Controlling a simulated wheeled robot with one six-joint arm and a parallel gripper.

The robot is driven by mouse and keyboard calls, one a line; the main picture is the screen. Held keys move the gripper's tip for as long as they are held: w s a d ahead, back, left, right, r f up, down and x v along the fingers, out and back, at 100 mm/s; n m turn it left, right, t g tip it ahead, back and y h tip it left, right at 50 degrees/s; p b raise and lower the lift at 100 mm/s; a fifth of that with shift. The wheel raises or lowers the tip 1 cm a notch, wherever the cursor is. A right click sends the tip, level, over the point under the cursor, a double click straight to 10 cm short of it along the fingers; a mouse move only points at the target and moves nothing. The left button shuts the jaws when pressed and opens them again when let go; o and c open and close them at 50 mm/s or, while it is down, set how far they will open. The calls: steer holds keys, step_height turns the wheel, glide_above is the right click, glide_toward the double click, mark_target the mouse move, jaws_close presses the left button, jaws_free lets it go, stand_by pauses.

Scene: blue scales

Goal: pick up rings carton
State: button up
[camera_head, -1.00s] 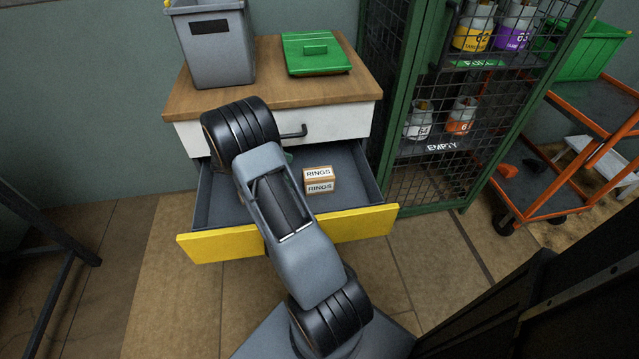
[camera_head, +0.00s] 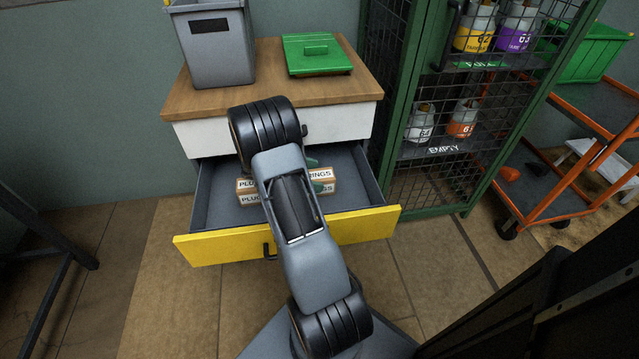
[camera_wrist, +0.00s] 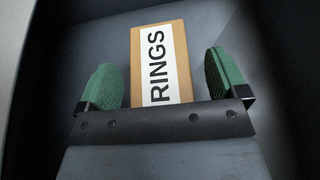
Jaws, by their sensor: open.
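The rings carton (camera_head: 322,174) is a small brown box with white "RINGS" labels, in the right part of the open drawer (camera_head: 220,213). My arm hides its left side in the head view. In the wrist view the rings carton (camera_wrist: 161,65) lies between my gripper's two green fingers, with a gap on each side. My gripper (camera_wrist: 170,80) is open, with one finger left and one right of the carton. In the head view only bits of the green fingers show beside the carton. I cannot tell how far the fingertips reach down along it.
A plugs carton (camera_head: 247,192) stands left of the rings carton in the drawer, partly behind my arm. The yellow drawer front (camera_head: 215,247) and the side walls surround them. Above, the wooden top (camera_head: 270,88) carries a grey bin (camera_head: 215,50) and a green lid (camera_head: 316,54). A green mesh cabinet (camera_head: 400,100) stands right.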

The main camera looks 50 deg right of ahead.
steer(key=c, duration=1.2)
steer(key=shift+r, duration=0.1)
